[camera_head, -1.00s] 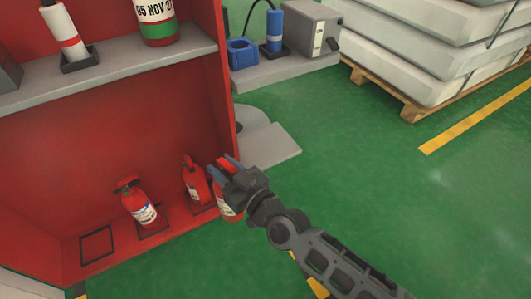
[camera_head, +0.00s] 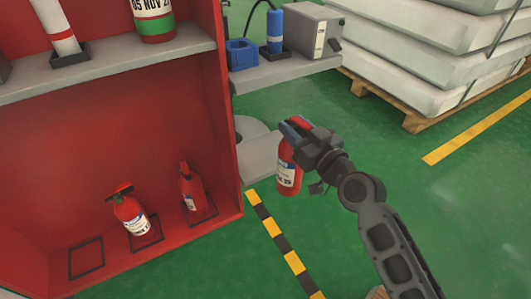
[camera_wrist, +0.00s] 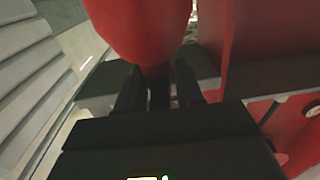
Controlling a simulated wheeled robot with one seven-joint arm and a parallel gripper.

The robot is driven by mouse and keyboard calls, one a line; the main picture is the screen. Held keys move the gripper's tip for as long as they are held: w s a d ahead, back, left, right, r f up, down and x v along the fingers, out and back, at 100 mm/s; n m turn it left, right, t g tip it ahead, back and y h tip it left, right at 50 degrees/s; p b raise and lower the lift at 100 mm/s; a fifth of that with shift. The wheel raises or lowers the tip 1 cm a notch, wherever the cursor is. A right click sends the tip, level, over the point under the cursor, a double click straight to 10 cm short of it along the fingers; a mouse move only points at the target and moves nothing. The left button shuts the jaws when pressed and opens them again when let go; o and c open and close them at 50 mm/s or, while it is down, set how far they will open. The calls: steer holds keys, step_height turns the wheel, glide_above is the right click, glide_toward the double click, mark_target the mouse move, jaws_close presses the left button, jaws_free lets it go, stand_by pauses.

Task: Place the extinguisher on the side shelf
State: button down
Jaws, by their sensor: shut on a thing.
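My gripper (camera_head: 304,128) is shut on a red extinguisher (camera_head: 287,172) with a white label. It holds the extinguisher upright in the air, just right of the red cabinet's right wall. In the wrist view the extinguisher's red body (camera_wrist: 140,30) fills the top middle, between the dark fingers. The grey side shelf (camera_head: 285,75) is fixed beside the cabinet, above and behind the extinguisher in the head view. It carries a blue bin (camera_head: 242,54), a blue cylinder (camera_head: 275,33) and a grey box (camera_head: 314,32).
Two other extinguishers, a left one (camera_head: 131,213) and a right one (camera_head: 190,190), stand in the red cabinet (camera_head: 100,130). A lower grey plate (camera_head: 262,160) is behind the held extinguisher. White stacked slabs (camera_head: 430,50) lie on a pallet at right. Green floor is clear between.

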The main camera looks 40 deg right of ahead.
steer(key=shift+s+d+r, duration=0.3)
steer(key=shift+d+r, duration=0.25)
steer(key=shift+d, duration=0.15)
steer(key=shift+w+d, duration=0.2)
steer(key=shift+w, duration=0.1)
steer(key=f+b+x, duration=0.1)
steer(key=x, duration=1.6)
steer(key=shift+d+f, duration=0.2)
steer(key=shift+f, duration=0.2)
steer(key=c, duration=1.2)
jaws_free()
steer(key=shift+f, duration=0.2)
steer(key=o, duration=0.5)
steer(key=shift+r, duration=0.1)
